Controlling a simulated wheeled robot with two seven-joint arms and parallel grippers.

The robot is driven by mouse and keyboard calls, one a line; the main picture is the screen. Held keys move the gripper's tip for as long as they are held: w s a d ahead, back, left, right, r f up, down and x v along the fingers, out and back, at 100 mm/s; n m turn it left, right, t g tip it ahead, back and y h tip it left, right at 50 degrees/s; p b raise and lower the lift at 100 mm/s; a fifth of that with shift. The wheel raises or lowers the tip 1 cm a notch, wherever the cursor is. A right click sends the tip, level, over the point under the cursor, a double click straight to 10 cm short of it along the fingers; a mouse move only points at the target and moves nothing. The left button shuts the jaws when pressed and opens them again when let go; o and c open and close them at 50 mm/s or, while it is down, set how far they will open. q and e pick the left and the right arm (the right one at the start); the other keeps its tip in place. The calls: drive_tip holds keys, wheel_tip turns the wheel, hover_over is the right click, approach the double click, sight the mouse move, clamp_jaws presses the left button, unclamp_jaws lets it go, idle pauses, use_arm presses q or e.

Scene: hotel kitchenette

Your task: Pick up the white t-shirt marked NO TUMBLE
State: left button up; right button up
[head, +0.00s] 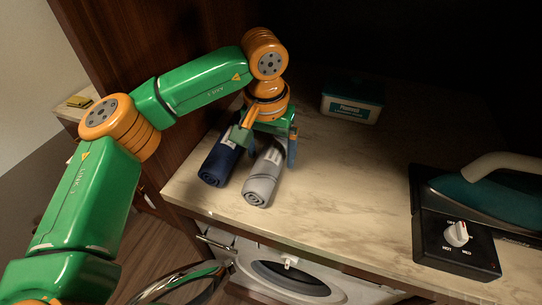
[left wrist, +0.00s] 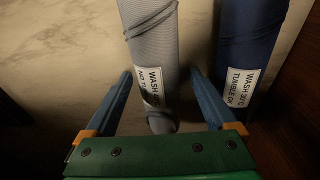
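The white t-shirt (head: 262,180), rolled up and looking light grey, lies on the marble counter. In the left wrist view the roll (left wrist: 152,45) bears a label reading "WASH 40°C" and "NO TU…", the rest hidden. My left gripper (head: 270,155) is over the roll's far part, pointing down. In the left wrist view its two blue fingers (left wrist: 160,74) are spread, one on each side of the roll, with gaps visible. Whether the fingertips reach down beside the cloth is unclear. My right gripper is not in view.
A dark blue rolled garment (head: 219,163), labelled "TUMBLE OK" in the left wrist view (left wrist: 250,45), lies close left of the white one. A teal-and-white box (head: 352,104) stands behind. An iron (head: 485,195) and a black dial box (head: 455,236) are at right. A washer (head: 290,278) is below.

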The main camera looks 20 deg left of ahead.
use_arm(q)
drive_tip(key=shift+s, duration=0.15)
drive_tip(key=c, duration=1.2)
